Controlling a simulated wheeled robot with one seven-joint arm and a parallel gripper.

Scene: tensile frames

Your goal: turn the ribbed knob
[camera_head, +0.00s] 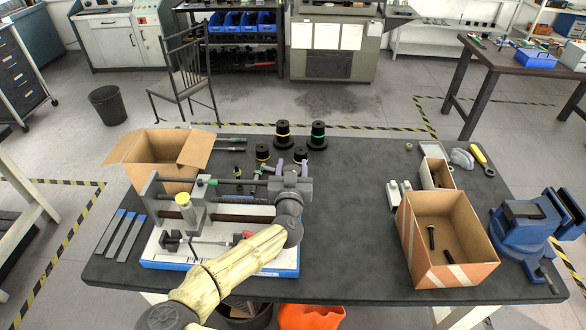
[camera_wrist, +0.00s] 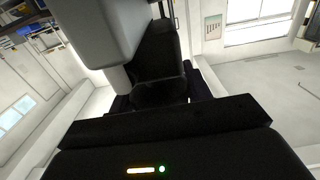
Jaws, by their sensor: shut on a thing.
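The tensile frame stands on a white and blue base (camera_head: 220,262) at the left of the black table. It has horizontal grey rods and a grey upright with a yellow top (camera_head: 183,199). My gripper (camera_head: 274,187) is at the right end of the frame, level with the rods. My wrist hides most of that end in the head view. In the wrist view, a dark rounded part (camera_wrist: 160,92) sits in front of the gripper beside a grey block (camera_wrist: 100,30). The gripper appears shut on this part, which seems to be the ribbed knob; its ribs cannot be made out.
An open cardboard box (camera_head: 160,170) stands behind the frame at left. Black weights (camera_head: 317,136) stand behind the gripper. A larger box (camera_head: 455,268) with bolts and a blue vise (camera_head: 525,230) are at the right. The table's middle, right of my arm, is clear.

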